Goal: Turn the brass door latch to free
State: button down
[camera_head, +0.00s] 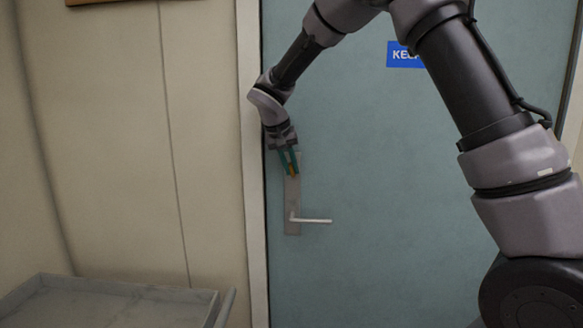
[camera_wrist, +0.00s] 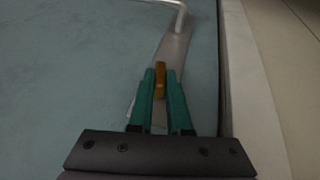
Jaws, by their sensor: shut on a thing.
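The brass latch (camera_wrist: 160,80) is a small orange-brown bar on the upper part of the door's metal plate (camera_head: 292,212). In the wrist view it lies roughly in line with the plate's length. In the head view the latch (camera_head: 291,170) shows only partly between the fingers. My gripper (camera_wrist: 161,85) has green fingers, one on each side of the latch, and is shut on it. In the head view my gripper (camera_head: 290,163) reaches the plate from above. The silver lever handle (camera_head: 312,221) sticks out to the right below the latch, level.
The blue-green door (camera_head: 390,190) is closed in a pale frame (camera_head: 252,180) close to the left of my gripper. A blue sign (camera_head: 404,55) is partly hidden by my arm. A grey tray or cart (camera_head: 110,296) stands at lower left.

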jog(key=h, duration=0.3)
jog(key=shift+a+f+n+h, duration=0.15)
jog(key=shift+a+n+h, duration=0.15)
jog(key=shift+a+n, duration=0.1)
jog(key=shift+a+f+n+t+h, duration=0.15)
jog(key=shift+n+t+h, duration=0.3)
jog(key=shift+h, duration=1.3)
jog(key=shift+f+n+t+h, duration=0.2)
jog(key=shift+n+h, duration=0.4)
jog(key=shift+h, duration=1.1)
jog(key=shift+a+f+n+t+h, duration=0.15)
jog(key=shift+n+t+h, duration=0.3)
jog(key=shift+h, duration=1.3)
jog(key=shift+d, duration=0.1)
jog(key=shift+f, duration=0.1)
jog(key=c, duration=0.9)
grip_release()
jog(key=shift+o, duration=0.2)
jog(key=v, duration=1.1)
jog(key=shift+w, duration=0.1)
